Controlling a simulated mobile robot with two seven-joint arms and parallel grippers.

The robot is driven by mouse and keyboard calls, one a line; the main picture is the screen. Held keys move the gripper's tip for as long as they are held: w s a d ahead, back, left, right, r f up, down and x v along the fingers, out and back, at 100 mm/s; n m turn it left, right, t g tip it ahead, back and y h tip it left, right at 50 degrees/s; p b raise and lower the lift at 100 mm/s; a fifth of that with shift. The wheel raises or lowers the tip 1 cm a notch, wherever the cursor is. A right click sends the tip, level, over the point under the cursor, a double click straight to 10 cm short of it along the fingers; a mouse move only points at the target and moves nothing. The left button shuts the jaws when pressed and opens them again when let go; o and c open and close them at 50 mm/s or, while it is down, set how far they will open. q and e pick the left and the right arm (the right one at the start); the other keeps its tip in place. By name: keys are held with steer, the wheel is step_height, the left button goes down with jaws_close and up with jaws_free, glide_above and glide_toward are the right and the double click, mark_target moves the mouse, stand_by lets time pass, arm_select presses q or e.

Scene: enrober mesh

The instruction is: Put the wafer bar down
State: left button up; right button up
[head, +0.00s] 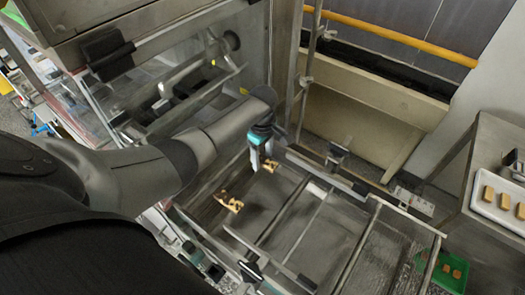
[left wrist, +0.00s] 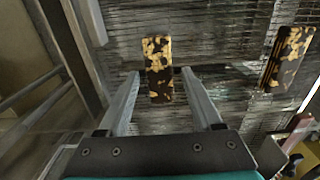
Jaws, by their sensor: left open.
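My left gripper (head: 262,166) reaches down from the left over the enrober mesh (head: 315,222). Its jaws are open. A dark wafer bar with golden flecks (left wrist: 158,70) shows between the fingertips (left wrist: 160,76) in the left wrist view, with a gap to each finger. In the head view this bar (head: 271,165) is partly hidden by the gripper. A second flecked bar (head: 229,202) lies on the mesh nearer to me; it also shows at the right of the left wrist view (left wrist: 287,57). My right gripper is not in view.
A white tray (head: 484,212) with several tan bars stands on a metal table at the right. A green tray (head: 447,278) with small tan pieces is at the lower right. Metal rails (head: 285,212) cross the mesh. Machine housing (head: 160,28) rises at the left.

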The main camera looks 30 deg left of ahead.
mark_target(262, 159)
arm_select(q)
step_height(262, 159, up, 12)
steer(key=p, duration=0.1)
steer(key=shift+r+p, duration=0.15)
steer(key=shift+p, duration=0.25)
stand_by(0.4)
